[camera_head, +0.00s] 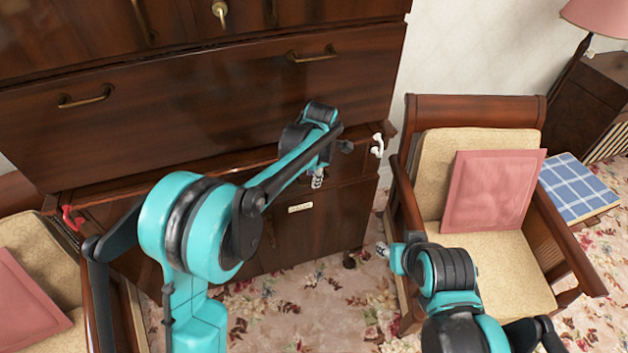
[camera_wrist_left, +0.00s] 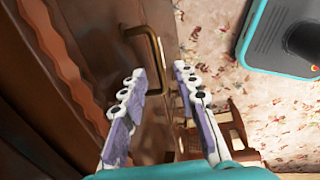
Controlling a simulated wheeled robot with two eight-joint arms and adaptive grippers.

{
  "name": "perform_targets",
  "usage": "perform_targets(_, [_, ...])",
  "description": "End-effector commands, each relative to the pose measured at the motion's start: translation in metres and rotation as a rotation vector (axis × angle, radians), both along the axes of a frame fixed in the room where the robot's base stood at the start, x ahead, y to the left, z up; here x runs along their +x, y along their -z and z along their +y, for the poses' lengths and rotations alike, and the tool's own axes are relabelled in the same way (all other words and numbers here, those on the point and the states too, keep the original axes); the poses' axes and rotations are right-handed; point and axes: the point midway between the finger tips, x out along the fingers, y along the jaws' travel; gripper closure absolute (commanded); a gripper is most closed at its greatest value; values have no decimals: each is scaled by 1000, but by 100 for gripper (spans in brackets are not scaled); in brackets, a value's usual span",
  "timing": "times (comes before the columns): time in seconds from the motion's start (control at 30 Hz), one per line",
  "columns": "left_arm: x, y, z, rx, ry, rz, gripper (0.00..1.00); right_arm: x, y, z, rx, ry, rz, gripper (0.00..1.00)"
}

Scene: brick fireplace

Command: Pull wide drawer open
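A dark wooden cabinet stands ahead. A wide upper front (camera_head: 200,105) carries two brass handles, left (camera_head: 84,97) and right (camera_head: 312,54). A lower front (camera_head: 335,215) below a ledge carries a small brass handle (camera_head: 300,207). My left gripper (camera_head: 318,178) points down close to the lower front, above and slightly right of that handle. In the left wrist view its two fingers (camera_wrist_left: 155,80) are apart with nothing between them. A brass handle (camera_wrist_left: 147,55) lies just beyond the fingertips, seemingly the lower one. My right gripper (camera_head: 383,249) is small and partly hidden, by the chair.
A wooden armchair with a pink cushion (camera_head: 493,190) stands close right of the cabinet; another with a pink cushion (camera_head: 25,310) is at the left. A white hook-like piece (camera_head: 377,145) and a red one (camera_head: 70,216) sit at the cabinet's sides. Flowered carpet (camera_head: 300,310) is clear in front.

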Motion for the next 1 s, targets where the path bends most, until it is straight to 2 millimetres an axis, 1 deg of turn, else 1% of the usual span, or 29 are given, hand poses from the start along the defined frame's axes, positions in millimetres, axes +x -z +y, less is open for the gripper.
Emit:
perform_targets(0.03, [1,8,1,0,0,0,70,0,4,0,0,0,0,60])
perform_targets(0.13, [3,15,1,0,0,0,70,0,7,0,0,0,0,60])
perform_targets(0.43, [3,17,1,0,1,0,70,0,7,0,0,0,0,60])
perform_targets(0.47, [3,17,1,0,1,0,73,0,7,0,0,0,0,60])
perform_targets(0.5, [3,17,1,0,1,0,83,0,7,0,0,0,0,60])
perform_targets(0.57, [3,17,1,0,1,0,99,0,7,0,0,0,0,60])
perform_targets(0.83, [3,17,1,0,1,0,100,0,6,0,0,0,0,60])
perform_targets(1.0, [-1,17,0,0,1,0,100,0,5,0,0,0,0,60])
